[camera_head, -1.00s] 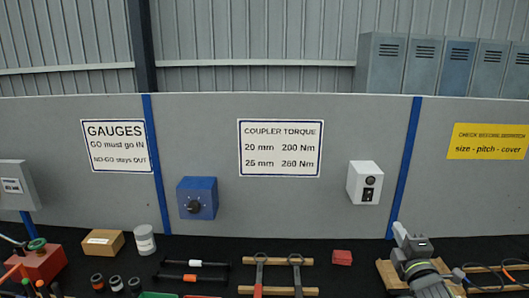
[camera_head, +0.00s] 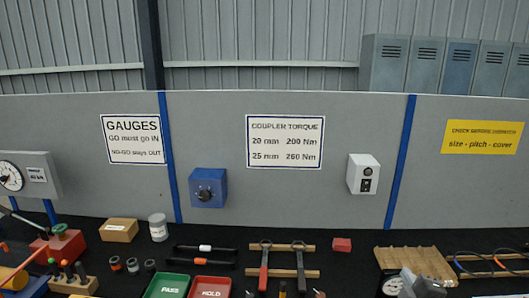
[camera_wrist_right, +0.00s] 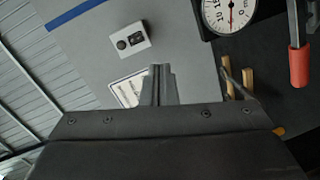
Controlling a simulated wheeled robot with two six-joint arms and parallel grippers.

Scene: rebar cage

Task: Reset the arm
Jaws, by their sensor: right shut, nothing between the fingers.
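My right gripper (camera_head: 410,276) shows only in part at the lower right edge of the head view, in front of the wooden slatted rack. In the right wrist view its fingers (camera_wrist_right: 160,84) are shut together with nothing between them. They point toward the grey panel, near the coupler torque sign (camera_wrist_right: 130,88), and touch nothing that I can see. My left gripper is not in view.
A dial gauge (camera_wrist_right: 230,14) lies near my right gripper. A blue box (camera_head: 208,188) hangs on the panel.

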